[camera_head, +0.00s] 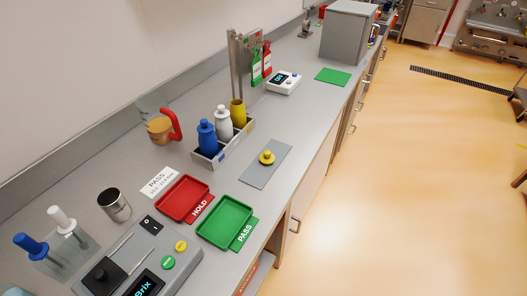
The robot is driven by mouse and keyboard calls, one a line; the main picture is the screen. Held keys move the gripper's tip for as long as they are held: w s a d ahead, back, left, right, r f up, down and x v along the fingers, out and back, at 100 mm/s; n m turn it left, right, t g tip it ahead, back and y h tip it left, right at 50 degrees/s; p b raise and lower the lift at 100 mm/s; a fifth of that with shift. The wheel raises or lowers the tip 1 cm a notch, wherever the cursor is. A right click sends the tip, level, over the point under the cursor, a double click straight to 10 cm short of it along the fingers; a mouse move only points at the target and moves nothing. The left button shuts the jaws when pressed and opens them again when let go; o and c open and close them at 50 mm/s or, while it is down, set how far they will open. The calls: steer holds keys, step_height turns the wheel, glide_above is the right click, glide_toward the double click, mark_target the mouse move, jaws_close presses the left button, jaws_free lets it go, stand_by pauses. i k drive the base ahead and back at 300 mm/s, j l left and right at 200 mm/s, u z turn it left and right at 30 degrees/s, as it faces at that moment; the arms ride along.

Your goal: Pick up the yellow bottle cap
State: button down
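The yellow bottle cap (267,157) lies on a grey mat (260,174) near the front edge of the counter. It has a wide base and a small knob on top. A yellow bottle (238,113) with no cap on it stands in a grey caddy (209,158) behind and to the left of the cap. A blue capped bottle (207,138) and a white capped bottle (223,122) stand in the same caddy. My gripper is not in view.
A green PASS tray (226,222) and a red HOLD tray (183,198) lie nearer, left of the mat. A Brix meter (150,262) and a metal cup (113,205) stand at lower left. A scale (283,82) stands farther back. Counter beyond the mat is clear.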

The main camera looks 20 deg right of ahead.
mark_target(267, 158)
steer(key=i+l+u, duration=0.15)
steer(key=u, duration=0.35)
steer(key=i+l+u, duration=0.1)
steer(key=l+u, duration=0.35)
steer(key=i+l, duration=0.1)
steer(key=l, duration=0.25)
steer(key=i+l+u, duration=0.15)
steer(key=l, duration=0.55)
steer(key=i+l+u, duration=0.15)
steer(key=l, duration=0.25)
